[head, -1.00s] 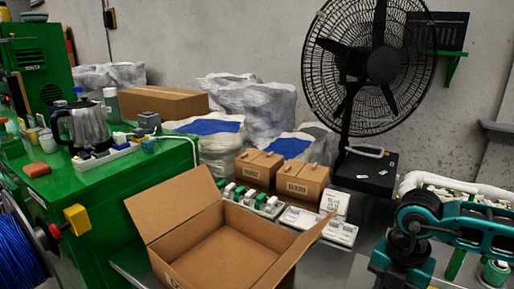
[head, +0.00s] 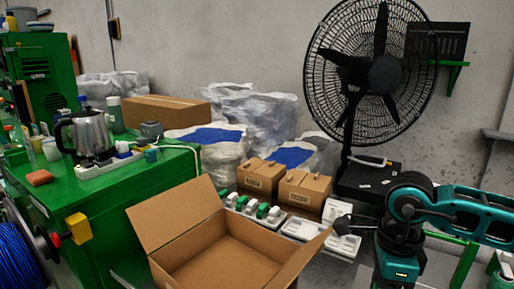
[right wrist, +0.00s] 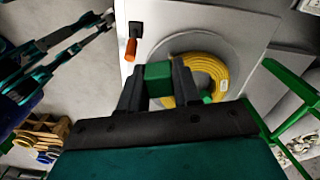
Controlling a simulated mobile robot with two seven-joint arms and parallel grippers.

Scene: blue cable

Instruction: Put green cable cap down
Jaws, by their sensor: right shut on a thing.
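A green cable cap (right wrist: 158,78) is held between the two dark fingers of my right gripper (right wrist: 158,88), in the right wrist view. The gripper is shut on it, and the fingers cover its sides. Behind the cap is a yellow cable coil (right wrist: 208,72) on a pale round spool; the cap looks apart from it, but the gap is hard to judge. In the head view, several green and white pieces (head: 250,207) stand in a row behind the open carton. My right arm is at the right there. My left gripper is not clearly visible.
An open empty carton (head: 215,252) stands at the front. Two small brown boxes (head: 303,188), a white tray (head: 318,233) and a black fan (head: 384,75) are behind it. A green bench (head: 85,205) with a kettle (head: 88,135) is at left. Green frame bars (right wrist: 290,85) stand at right.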

